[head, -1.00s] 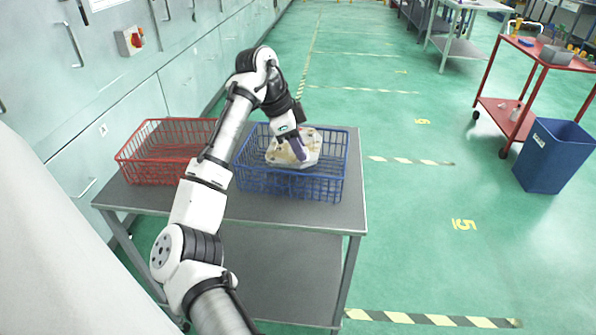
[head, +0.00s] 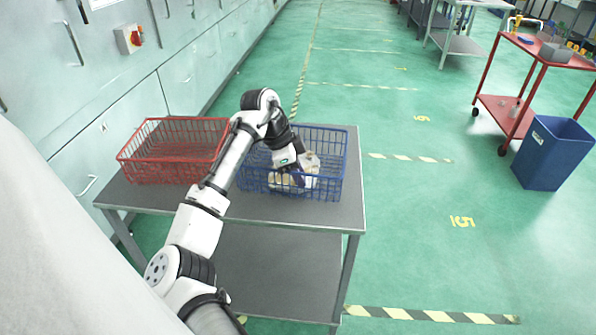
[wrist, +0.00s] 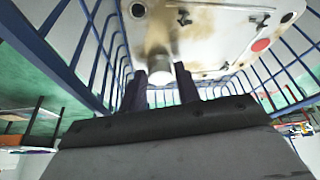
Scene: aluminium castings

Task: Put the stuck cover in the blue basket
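The cover (head: 308,165) is a pale, stained casting with a cylindrical boss. In the head view it is inside the blue basket (head: 322,132), low down and partly hidden by the wire wall and my gripper. My gripper (head: 299,180) reaches down into that basket. In the wrist view the cover (wrist: 215,40) fills the top, with holes and a red round spot. The two dark purple fingers of my gripper (wrist: 161,80) stand on either side of the boss and appear shut on it. Whether the cover touches the basket floor cannot be told.
A red wire basket (head: 150,122), empty, stands left of the blue one on the grey table (head: 345,215). Grey cabinets line the left side. A red trolley (head: 520,45) and a blue bin (head: 553,150) stand on the open green floor at the right.

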